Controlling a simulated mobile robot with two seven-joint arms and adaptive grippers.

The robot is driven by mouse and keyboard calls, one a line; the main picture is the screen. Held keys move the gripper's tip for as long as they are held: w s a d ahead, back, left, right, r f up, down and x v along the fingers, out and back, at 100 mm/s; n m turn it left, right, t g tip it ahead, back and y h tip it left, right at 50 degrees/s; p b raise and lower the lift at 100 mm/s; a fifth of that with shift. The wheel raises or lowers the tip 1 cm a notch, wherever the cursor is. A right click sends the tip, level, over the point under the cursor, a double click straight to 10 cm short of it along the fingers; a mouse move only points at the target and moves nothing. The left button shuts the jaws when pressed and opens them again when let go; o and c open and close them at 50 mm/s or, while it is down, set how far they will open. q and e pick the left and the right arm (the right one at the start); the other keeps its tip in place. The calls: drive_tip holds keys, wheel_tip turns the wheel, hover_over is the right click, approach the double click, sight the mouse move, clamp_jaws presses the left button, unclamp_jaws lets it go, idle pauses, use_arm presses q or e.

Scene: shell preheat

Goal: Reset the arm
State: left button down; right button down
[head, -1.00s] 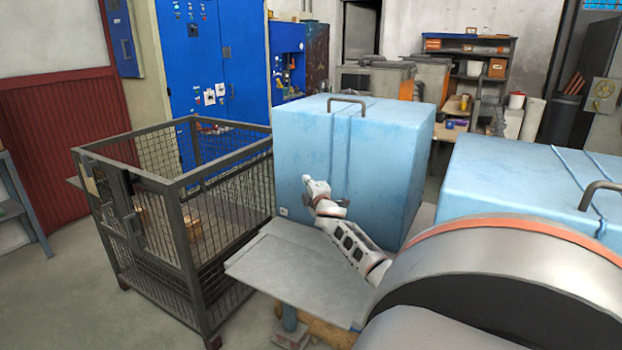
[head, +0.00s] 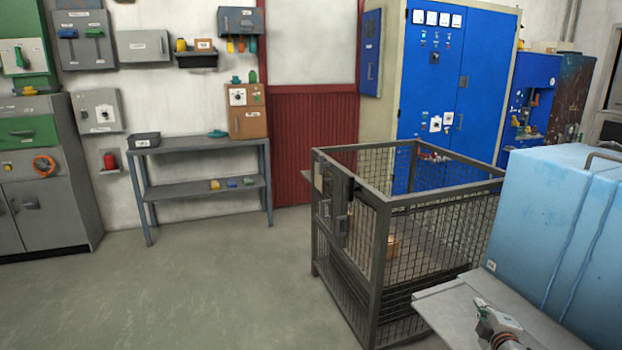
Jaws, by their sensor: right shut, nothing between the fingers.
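My right gripper (head: 482,305) shows at the bottom right of the head view, small and partly cut off by the lower edge. It looks shut, with nothing held. In the picture it lies over the grey metal tabletop (head: 455,308), in front of the light blue box (head: 535,215). I cannot tell how high above the tabletop it is. Most of my right arm is out of view. My left gripper is not in view.
A dark wire mesh cage (head: 362,275) stands left of the tabletop, with a small brown block (head: 392,247) inside. A blue cabinet (head: 428,95) stands behind it. A grey shelf table (head: 205,143) is against the wall. Open floor (head: 190,295) fills the lower left.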

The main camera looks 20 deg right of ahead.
drive_tip(key=s+a+f+m+y, duration=0.1)
drive_tip(key=s+a+f+y, duration=0.1)
drive_tip(key=s+a+f, duration=0.45)
drive_tip(key=s+a+f+g+y, duration=0.1)
drive_tip(key=a+f, duration=0.2)
drive_tip(key=a, duration=0.7)
drive_tip(key=s+a+f+m+y, duration=0.15)
drive_tip(key=s+a+f, duration=0.25)
drive_tip(key=a, duration=0.4)
drive_tip(key=s+a+m+g+y, duration=0.1)
drive_tip(key=s+a+y, duration=0.1)
drive_tip(key=s+a, duration=0.5)
drive_tip(key=s+a+m+g+y, duration=0.1)
drive_tip(key=s+a+m+y, duration=0.1)
drive_tip(key=s+a, duration=0.6)
drive_tip(key=a+y, duration=0.1)
drive_tip(key=a, duration=0.6)
drive_tip(key=shift+f, duration=0.4)
drive_tip(key=shift+d+m, duration=0.15)
drive_tip(key=shift+m, duration=0.1)
